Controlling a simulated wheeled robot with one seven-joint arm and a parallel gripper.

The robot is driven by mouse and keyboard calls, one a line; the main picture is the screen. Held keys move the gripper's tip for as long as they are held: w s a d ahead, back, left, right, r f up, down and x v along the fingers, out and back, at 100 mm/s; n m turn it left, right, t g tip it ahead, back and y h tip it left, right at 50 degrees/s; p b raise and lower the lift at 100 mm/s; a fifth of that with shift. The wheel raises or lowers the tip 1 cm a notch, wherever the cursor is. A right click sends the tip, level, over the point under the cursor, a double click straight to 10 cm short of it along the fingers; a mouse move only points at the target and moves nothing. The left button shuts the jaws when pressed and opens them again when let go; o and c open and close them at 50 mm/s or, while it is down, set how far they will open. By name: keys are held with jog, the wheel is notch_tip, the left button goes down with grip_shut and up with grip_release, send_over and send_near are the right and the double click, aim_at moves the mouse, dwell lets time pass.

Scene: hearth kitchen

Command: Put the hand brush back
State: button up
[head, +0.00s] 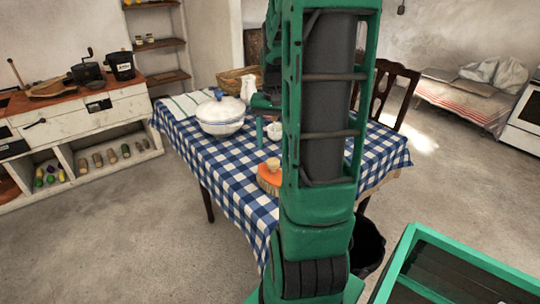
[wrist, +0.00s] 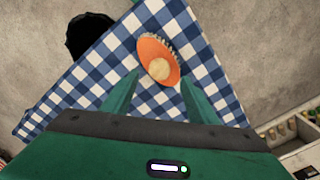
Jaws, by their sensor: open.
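The hand brush (head: 268,181) has an orange body, pale bristles and a round wooden knob. It lies on the blue-and-white checked tablecloth (head: 235,168) near the table's front edge, partly hidden by my arm in the head view. In the wrist view the brush (wrist: 149,49) sits beyond my fingertips, roughly centred between them. My gripper (wrist: 158,90) is open and empty above the table, with its two green fingers spread. In the head view my arm covers much of the table, and the gripper is only partly visible.
A dark bucket (head: 369,248) stands on the floor by the table. A chair (head: 391,85) is behind. Floor at left is clear before the counter (head: 100,107).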

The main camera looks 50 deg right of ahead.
jog(key=s+a+r+n, duration=0.2)
jog(key=s+a+n, duration=0.3)
jog(key=s+a, duration=0.8)
jog(key=a, duration=0.3)
jog(key=shift+s+a+r, duration=0.3)
jog(key=shift+s+r, duration=0.05)
jog(key=shift+r, duration=0.05)
jog(key=shift+w+f, duration=0.35)
jog(key=shift+w, duration=0.45)
jog(key=shift+c, duration=0.4)
jog(key=shift+s+r, duration=0.1)
jog(key=shift+s, duration=0.05)
jog(key=c, duration=0.5)
jog(key=shift+d, duration=0.1)
